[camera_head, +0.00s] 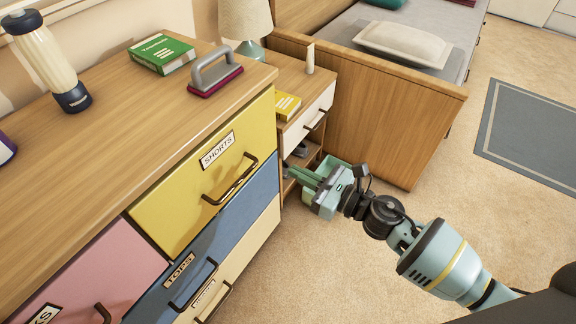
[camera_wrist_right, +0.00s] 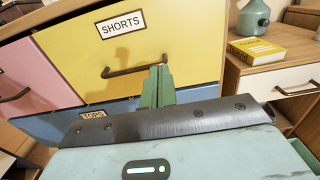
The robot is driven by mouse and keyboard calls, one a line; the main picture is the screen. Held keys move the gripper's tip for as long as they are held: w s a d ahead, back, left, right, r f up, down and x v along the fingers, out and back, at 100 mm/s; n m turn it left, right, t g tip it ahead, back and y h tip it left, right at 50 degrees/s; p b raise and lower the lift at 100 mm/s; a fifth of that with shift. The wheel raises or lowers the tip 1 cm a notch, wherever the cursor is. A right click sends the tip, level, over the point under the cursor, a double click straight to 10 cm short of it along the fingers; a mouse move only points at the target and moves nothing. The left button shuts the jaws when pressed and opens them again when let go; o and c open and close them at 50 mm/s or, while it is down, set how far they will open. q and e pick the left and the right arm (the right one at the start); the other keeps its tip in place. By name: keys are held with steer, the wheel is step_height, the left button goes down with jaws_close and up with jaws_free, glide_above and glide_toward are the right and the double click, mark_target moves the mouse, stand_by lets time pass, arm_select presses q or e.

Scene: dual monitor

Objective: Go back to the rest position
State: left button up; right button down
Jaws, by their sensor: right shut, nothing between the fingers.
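My right gripper (camera_head: 303,178) reaches in from the lower right in the head view. It is shut and empty, its green fingers (camera_wrist_right: 158,86) together. It hangs in front of the dresser, beside the lower part of the nightstand (camera_head: 310,80). In the right wrist view the fingers point toward the yellow drawer (camera_wrist_right: 175,45) labelled SHORTS, apparently without touching it. That drawer looks closed. My left gripper is in neither view.
The wooden dresser (camera_head: 95,130) carries a bottle (camera_head: 50,60), a green book (camera_head: 161,54) and a grey-handled brush (camera_head: 215,75). A yellow book (camera_head: 286,105) lies on the nightstand. A bed (camera_head: 385,110) stands behind. Carpet (camera_head: 340,270) around my right arm is clear.

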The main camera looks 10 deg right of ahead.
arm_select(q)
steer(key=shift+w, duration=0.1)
arm_select(e)
steer(key=shift+s+d, duration=0.1)
